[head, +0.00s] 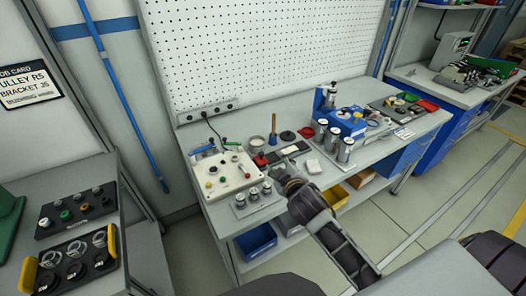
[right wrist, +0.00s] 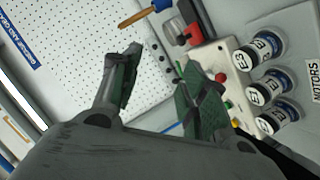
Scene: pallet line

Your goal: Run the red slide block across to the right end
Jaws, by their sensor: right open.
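A small red piece (head: 260,160) stands at the right edge of the white control box (head: 214,190) on the bench. In the right wrist view a red piece (right wrist: 193,31) sits on a dark and grey part by the box's end. It looks like the slide block, but its track cannot be made out clearly. My right gripper (head: 279,168) is just right of the box, close to the red piece. In the right wrist view its two fingers (right wrist: 160,82) are apart with nothing between them. My left gripper is not in view.
Several labelled cylinders (right wrist: 270,90) stand in front of the box. A wooden-handled tool (head: 273,128) stands behind it. A blue fixture with silver cylinders (head: 345,149) stands to the right. A pegboard (head: 260,50) closes off the back.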

